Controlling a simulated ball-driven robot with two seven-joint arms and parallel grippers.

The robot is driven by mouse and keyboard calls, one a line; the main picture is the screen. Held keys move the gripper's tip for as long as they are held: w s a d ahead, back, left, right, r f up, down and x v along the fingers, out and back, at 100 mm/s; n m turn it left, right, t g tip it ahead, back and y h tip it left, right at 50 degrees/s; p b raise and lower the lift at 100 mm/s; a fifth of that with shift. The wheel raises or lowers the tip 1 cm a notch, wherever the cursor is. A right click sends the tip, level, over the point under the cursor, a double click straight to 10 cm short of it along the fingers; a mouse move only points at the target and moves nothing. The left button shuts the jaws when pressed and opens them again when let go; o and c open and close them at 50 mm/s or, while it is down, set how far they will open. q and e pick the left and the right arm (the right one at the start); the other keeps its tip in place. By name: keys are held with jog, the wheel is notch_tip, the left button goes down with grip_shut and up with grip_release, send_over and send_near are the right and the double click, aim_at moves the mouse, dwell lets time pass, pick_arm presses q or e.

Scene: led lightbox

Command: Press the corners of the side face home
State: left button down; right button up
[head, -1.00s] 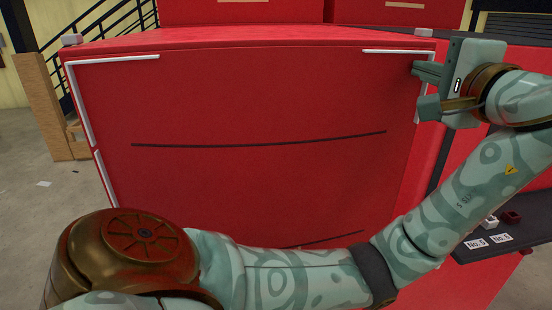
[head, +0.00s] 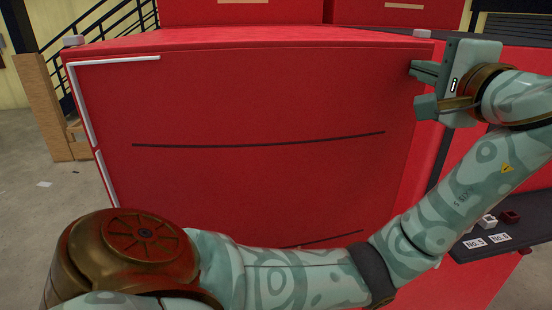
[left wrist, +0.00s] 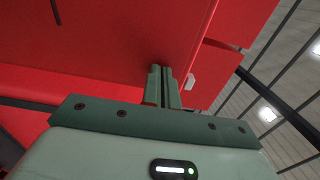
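The red side face (head: 250,105) fills the middle of the head view, with dark curved lines across it. A white L-shaped strip marks its top left corner (head: 115,60). Another white strip (head: 103,178) runs down the lower left edge. No white strip shows at the top right corner. My left gripper (head: 415,68) is at that corner, its fingertips at the face's right edge. In the left wrist view its fingers (left wrist: 163,72) are together, with nothing seen between them, against the red surface. The bottom corners are hidden by my arm or out of frame. My right gripper is not in view.
Small white blocks sit at the box's top left (head: 73,40) and top right (head: 421,33). A dark shelf (head: 500,245) with labels and small parts is at lower right. A wooden post (head: 38,105) and stairs stand behind at left.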

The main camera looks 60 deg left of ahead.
pick_arm(q)
jog(key=v, duration=0.3)
jog(key=shift+a, duration=0.1)
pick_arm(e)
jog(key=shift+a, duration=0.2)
pick_arm(q)
jog(key=v, duration=0.4)
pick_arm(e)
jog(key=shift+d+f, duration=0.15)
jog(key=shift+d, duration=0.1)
pick_arm(q)
jog(key=shift+w+a, duration=0.1)
jog(key=shift+a, duration=0.05)
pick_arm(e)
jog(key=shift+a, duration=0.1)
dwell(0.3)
